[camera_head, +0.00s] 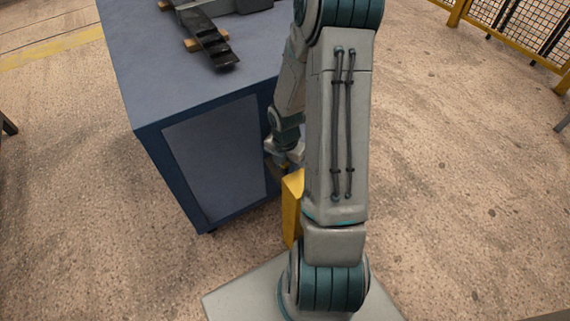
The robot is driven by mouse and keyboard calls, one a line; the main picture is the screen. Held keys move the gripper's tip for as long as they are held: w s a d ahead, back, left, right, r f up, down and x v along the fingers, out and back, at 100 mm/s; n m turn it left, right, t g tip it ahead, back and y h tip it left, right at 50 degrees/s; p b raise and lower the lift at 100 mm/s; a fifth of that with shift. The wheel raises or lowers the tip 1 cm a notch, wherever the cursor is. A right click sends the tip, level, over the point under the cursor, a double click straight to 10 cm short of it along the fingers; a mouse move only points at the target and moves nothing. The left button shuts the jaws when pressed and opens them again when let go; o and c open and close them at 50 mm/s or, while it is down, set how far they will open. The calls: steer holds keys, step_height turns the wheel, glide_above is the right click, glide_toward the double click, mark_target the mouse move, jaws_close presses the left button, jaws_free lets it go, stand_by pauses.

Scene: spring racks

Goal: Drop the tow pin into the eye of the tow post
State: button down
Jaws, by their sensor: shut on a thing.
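A yellow post (292,208), which looks like the tow post, stands right of the blue cabinet. My arm covers its right side, and its eye cannot be made out. My gripper (279,164) is at the top of the yellow post, between the cabinet and my arm, pointing down. It is small and partly hidden, and it is shut on the tow pin. The pin itself is hardly visible, so I cannot tell its tilt or whether it touches the eye.
The blue cabinet (215,155) stands close left of my gripper. A dark metal part (208,40) lies on its top, on wooden blocks (205,42). A yellow-framed mesh fence (520,35) is at the back right. The floor on the right is clear.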

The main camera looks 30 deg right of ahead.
steer(key=shift+r+p, duration=1.05)
steer(key=shift+r, duration=0.05)
steer(key=shift+p, duration=0.7)
stand_by(1.0)
steer(key=shift+f+b, duration=0.8)
steer(key=shift+f, duration=0.35)
steer(key=c, duration=1)
jaws_free()
step_height(320, 180, up, 14)
steer(key=p, duration=0.7)
